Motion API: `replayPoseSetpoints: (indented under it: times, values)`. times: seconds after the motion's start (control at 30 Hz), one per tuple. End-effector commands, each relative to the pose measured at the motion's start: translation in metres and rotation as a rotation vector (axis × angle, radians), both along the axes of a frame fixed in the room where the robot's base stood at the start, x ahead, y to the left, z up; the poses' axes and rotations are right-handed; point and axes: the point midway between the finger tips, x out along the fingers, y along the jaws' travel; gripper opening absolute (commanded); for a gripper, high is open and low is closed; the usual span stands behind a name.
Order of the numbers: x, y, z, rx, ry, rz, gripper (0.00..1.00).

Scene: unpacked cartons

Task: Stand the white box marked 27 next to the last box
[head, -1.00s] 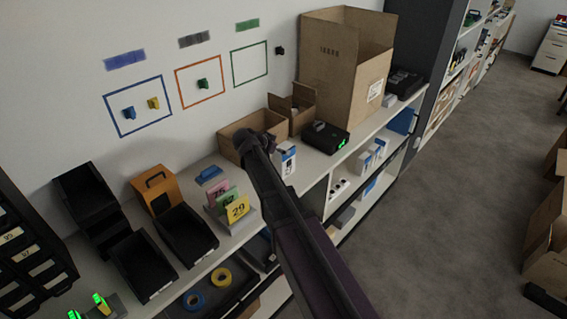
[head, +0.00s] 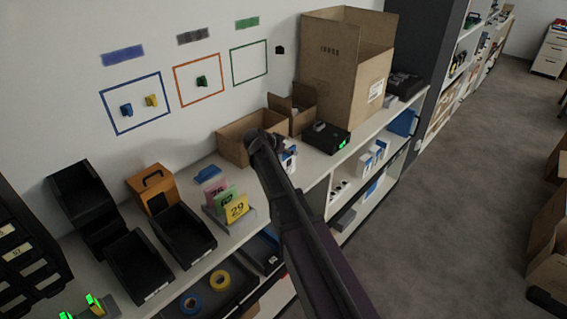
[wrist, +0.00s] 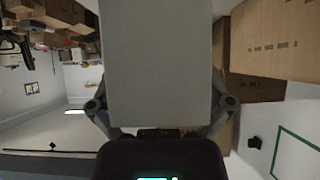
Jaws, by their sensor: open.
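A white box with a blue patch (head: 291,158) stands on the counter in the head view, partly hidden behind my arm. My gripper (head: 266,142) is right beside it, seen from behind, with its fingers hidden. In the wrist view a plain pale box face (wrist: 157,65) fills the space between the two fingers of my open gripper (wrist: 160,105). Whether the fingers touch it I cannot tell. No number 27 is readable. More white-and-blue boxes (head: 366,161) stand upright on the shelf below the counter.
An open carton (head: 238,150) and a smaller one (head: 300,116) stand behind my gripper. A black device (head: 327,139) with a green light and a large carton (head: 345,75) are to the right. Coloured number cards (head: 236,208) stand at the left.

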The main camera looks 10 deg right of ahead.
Motion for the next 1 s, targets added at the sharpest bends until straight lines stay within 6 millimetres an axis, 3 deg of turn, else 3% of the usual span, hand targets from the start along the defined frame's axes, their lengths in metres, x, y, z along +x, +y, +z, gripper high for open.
replayPoseSetpoints:
  times: [0.43,0.47,0.73,1.0]
  values:
    - [-0.0002,0.0002,0.0005,0.000,0.000,0.000,1.00]
    - [-0.0002,0.0002,0.0005,0.000,0.000,0.000,0.94]
    - [-0.0004,0.0002,0.0003,0.001,0.001,0.000,0.15]
    - [-0.0007,0.0000,-0.0002,0.001,0.002,-0.001,0.13]
